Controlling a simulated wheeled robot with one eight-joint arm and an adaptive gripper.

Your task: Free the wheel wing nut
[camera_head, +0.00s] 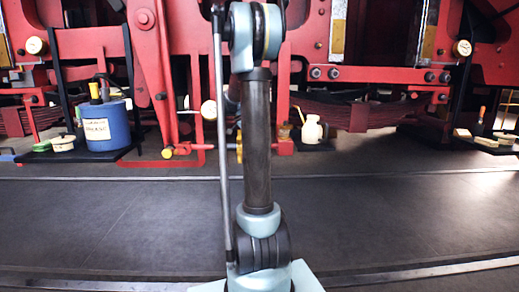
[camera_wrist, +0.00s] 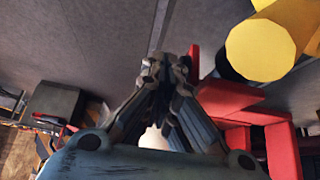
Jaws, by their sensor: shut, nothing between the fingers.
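In the wrist view my gripper (camera_wrist: 168,68) is shut and empty, its fingers drawn together. Just right of the fingertips is a red angular part (camera_wrist: 228,97); it may be the wing nut, but I cannot tell. Whether the fingers touch it is unclear. A large yellow round end (camera_wrist: 260,48) stands above and right of it, beside a dark cylinder. In the head view a small yellow knob (camera_head: 167,153) sits on red pipework low in front of the machine. My arm covers the middle of that view and hides my gripper. I cannot single out a wheel wing nut.
A blue container (camera_head: 104,130) stands on a dark shelf at left. A cream oil can (camera_head: 312,130) stands right of my arm. The red machine frame (camera_head: 90,42) spans the back. The grey floor (camera_head: 400,215) in front is clear.

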